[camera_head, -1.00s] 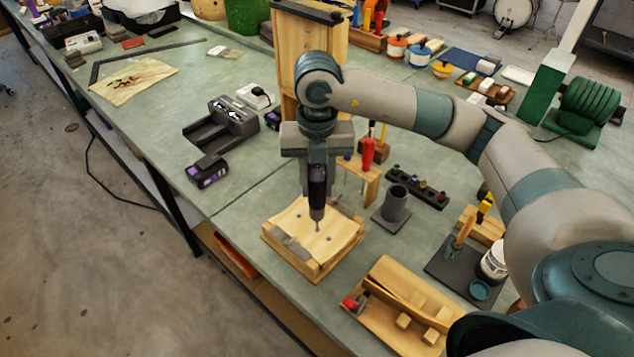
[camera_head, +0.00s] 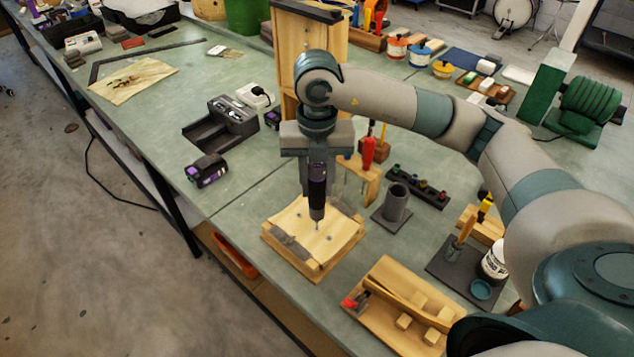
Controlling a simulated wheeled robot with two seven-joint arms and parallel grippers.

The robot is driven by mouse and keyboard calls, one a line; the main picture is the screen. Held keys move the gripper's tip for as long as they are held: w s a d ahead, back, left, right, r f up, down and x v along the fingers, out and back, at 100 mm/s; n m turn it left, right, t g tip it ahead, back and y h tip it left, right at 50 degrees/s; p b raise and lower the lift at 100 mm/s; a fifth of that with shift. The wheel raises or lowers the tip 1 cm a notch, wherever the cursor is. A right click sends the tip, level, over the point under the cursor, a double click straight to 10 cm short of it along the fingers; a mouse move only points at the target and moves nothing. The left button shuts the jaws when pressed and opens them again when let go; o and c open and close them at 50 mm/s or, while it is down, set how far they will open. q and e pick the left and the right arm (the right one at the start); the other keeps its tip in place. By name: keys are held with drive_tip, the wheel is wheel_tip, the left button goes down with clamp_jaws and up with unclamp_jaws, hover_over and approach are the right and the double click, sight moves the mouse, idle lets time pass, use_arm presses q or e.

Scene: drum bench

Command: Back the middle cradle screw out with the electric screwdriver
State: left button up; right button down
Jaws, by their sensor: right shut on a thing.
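The wooden cradle (camera_head: 335,247) sits near the bench's front edge, with grey pads at its left and right sides and small dark screw heads on its pale curved face. My right gripper (camera_head: 317,160) is above it, pointing down and shut on the electric screwdriver (camera_head: 317,190). The screwdriver is black and purple and stands upright. Its bit tip (camera_head: 317,228) comes down to the middle of the cradle face, at or very near the middle screw, which the tip hides. I cannot tell whether they touch. My left gripper is not in view.
A wooden tray (camera_head: 378,328) with blocks lies right of the cradle. A grey cup holder (camera_head: 395,205) and a rack with a red screwdriver (camera_head: 368,155) stand behind it. The bench between is clear.

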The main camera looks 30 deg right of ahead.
sight(317, 174)
drive_tip(key=shift+s+b, duration=0.1)
drive_tip(key=shift+b, duration=0.6)
idle(2.3)
drive_tip(key=shift+r, duration=0.1)
drive_tip(key=shift+r+p, duration=0.35)
drive_tip(key=shift+r, duration=0.2)
drive_tip(key=shift+r+p, duration=0.35)
drive_tip(key=shift+r, duration=0.55)
